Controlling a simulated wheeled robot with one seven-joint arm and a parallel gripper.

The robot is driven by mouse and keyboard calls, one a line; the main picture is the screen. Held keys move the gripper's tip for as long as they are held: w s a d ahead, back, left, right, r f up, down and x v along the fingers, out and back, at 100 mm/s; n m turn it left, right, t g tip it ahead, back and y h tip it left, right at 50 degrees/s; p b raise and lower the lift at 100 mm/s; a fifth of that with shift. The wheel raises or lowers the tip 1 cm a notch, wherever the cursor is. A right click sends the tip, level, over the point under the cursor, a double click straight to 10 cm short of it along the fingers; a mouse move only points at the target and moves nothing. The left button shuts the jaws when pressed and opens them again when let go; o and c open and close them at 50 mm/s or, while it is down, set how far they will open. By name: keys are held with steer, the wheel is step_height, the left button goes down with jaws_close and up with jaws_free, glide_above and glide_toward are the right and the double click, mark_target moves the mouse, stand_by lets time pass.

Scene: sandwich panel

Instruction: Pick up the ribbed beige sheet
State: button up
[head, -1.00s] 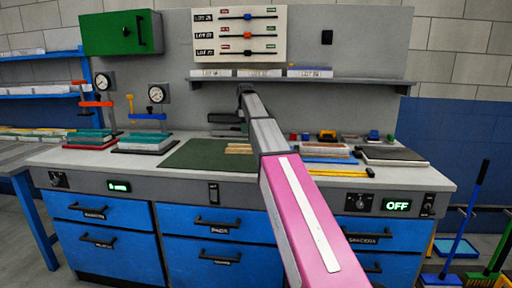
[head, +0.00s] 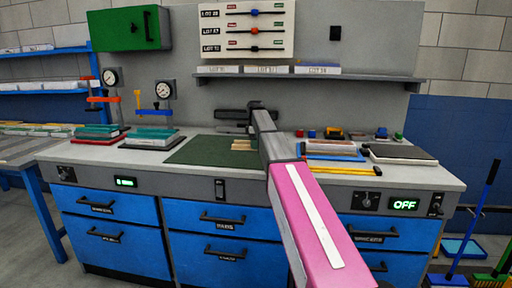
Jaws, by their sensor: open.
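A small beige ribbed piece (head: 243,145), likely the ribbed beige sheet, lies on the dark green mat (head: 200,152) in the middle of the bench. My arm hides its right part. My gripper (head: 234,120) is the dark grey shape at the far end of my arm, at the back of the mat. It is open and appears empty. It looks behind or above the beige piece, apart from it; its height is hard to tell.
Two presses with gauges (head: 163,90) stand left of the mat. Stacked blue and white sheets (head: 332,150), a yellow bar (head: 350,170) and a dark slab (head: 400,153) lie to the right. A shelf (head: 310,77) overhangs the bench's back.

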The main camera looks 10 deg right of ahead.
steer(key=shift+f, duration=0.35)
jaws_close()
steer(key=shift+r, duration=0.15)
